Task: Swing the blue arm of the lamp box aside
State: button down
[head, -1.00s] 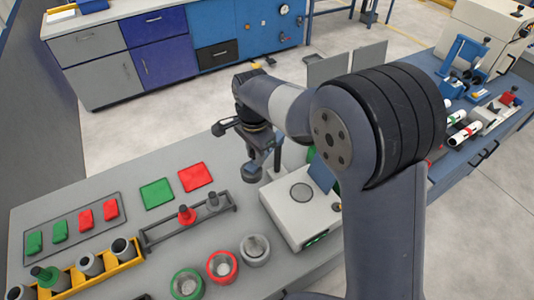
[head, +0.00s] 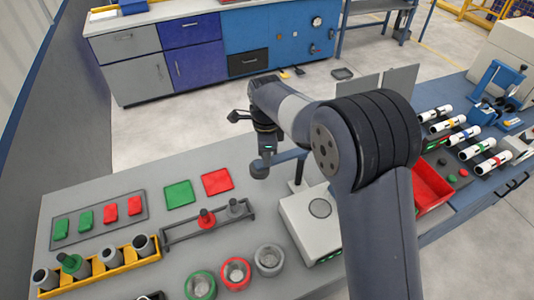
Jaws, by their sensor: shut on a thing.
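The lamp box (head: 311,226) is a pale box with a round grey disc (head: 320,208) on its top. It stands at the right end of the near grey bench, partly hidden by my arm. A dark post (head: 298,172) rises at its back left. The blue-grey arm of the lamp box (head: 288,158) reaches left from the post, ending in a rounded knob (head: 260,169). My gripper (head: 264,157) is at that outer end, pointing down, and shut on the blue arm. The fingertips are small and partly hidden.
Left on the bench are green (head: 179,194) and red (head: 217,182) squares, a dark rack (head: 208,224), a yellow pipe holder (head: 100,269) and several ring cups (head: 235,272). A red tray (head: 433,188) and pipes (head: 478,148) lie on the right bench.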

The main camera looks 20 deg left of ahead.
jog(key=shift+w+r, duration=0.1)
jog(key=c, duration=1.2)
grip_release()
notch_tip(320, 180, up, 11)
jog(key=shift+f+b, duration=0.15)
jog(key=shift+b, duration=0.65)
